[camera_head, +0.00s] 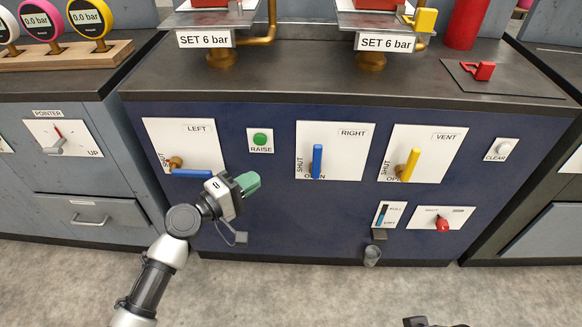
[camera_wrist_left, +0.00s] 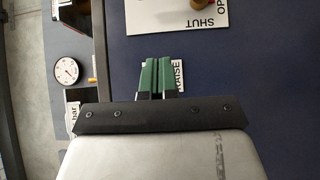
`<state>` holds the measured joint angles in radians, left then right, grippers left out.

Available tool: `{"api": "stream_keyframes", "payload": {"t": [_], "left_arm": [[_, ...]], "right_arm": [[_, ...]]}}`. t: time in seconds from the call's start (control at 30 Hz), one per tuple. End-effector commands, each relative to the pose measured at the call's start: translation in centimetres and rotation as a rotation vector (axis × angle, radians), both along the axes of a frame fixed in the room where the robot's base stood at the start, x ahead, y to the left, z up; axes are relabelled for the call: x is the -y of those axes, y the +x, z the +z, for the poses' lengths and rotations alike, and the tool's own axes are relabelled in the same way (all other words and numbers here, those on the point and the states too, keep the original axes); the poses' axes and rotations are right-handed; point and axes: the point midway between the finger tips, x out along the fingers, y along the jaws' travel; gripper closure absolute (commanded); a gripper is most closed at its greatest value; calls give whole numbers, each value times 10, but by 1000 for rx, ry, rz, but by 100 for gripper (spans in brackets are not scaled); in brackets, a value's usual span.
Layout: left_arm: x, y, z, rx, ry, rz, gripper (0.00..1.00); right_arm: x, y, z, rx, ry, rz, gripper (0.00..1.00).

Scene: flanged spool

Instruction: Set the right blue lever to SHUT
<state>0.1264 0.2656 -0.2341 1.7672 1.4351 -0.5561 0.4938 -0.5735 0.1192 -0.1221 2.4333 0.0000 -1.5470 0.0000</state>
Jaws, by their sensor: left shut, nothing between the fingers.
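The right blue lever (camera_head: 317,161) is on the white plate marked RIGHT (camera_head: 348,140). It stands upright in the picture, its lower end by the word OPEN; SHUT is written along the plate's left side. My left gripper (camera_head: 250,182) is shut and empty, its green fingers in front of the panel, left of and below this plate and apart from the lever. In the left wrist view the closed green fingers (camera_wrist_left: 154,77) are over the RAISE label. A plate with SHUT and a brass hub (camera_wrist_left: 199,3) shows at the top edge; the lever's handle is out of frame.
The left blue lever (camera_head: 191,173) lies level. The green RAISE button (camera_head: 260,139) is above my left gripper. The yellow VENT lever (camera_head: 409,165) stands right of the RIGHT plate. Small lower controls include a red knob (camera_head: 442,224). The panel between left gripper and RIGHT plate is clear.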

Motion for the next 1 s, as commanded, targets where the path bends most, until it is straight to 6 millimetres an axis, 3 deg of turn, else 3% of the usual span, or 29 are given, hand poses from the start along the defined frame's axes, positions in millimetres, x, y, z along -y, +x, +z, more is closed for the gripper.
{"api": "stream_keyframes", "payload": {"t": [0.47,1.0], "left_arm": [[5,5,2,3,-6,-3,100],[81,72,2,-1,-6,-5,100]], "right_arm": [[0,0,2,2,0,0,100],[0,-4,11,9,2,-1,100]]}}
